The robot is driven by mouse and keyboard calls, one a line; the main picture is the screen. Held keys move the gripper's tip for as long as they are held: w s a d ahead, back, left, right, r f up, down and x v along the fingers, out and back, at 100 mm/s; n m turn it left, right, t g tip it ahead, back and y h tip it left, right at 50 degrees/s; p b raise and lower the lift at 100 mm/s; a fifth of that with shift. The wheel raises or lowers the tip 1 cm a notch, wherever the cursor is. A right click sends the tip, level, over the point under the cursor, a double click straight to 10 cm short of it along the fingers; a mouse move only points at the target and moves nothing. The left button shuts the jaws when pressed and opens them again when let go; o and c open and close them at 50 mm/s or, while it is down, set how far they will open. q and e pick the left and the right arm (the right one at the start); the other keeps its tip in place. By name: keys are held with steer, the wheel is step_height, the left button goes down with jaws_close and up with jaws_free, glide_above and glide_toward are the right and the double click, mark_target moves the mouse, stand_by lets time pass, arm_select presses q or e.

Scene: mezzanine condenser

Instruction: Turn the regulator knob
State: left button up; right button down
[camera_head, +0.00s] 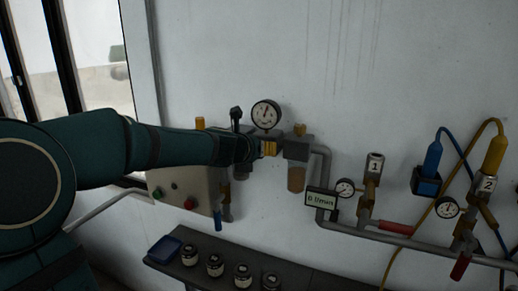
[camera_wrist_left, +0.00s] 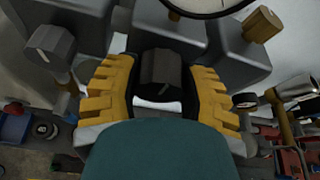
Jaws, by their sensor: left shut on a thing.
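My left gripper (camera_head: 266,148) reaches in from the left to the regulator on the wall, just below a round white gauge (camera_head: 266,113). In the left wrist view its yellow fingers (camera_wrist_left: 160,95) stand on both sides of a dark ridged regulator knob (camera_wrist_left: 161,75) and are shut on it. The knob is hidden behind the gripper in the head view. The gauge also shows at the top of the left wrist view (camera_wrist_left: 208,5), cut off by the edge. A digital display (camera_head: 321,199) reads about 0 l/min. My right gripper is not in view.
A filter bowl (camera_head: 296,179) hangs right of the regulator. A control box (camera_head: 181,191) with buttons is below my arm. A shelf (camera_head: 214,277) holds several jars and a blue tray (camera_head: 164,249). Pipes, red-handled valves (camera_head: 396,227) and a blue connector (camera_head: 432,160) are at right.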

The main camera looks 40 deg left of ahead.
arm_select(q)
steer(key=o, duration=1.2)
steer(key=shift+s, duration=0.1)
steer(key=v, duration=1.1)
steer(key=shift+s+d+r, duration=0.15)
steer(key=shift+s, duration=0.2)
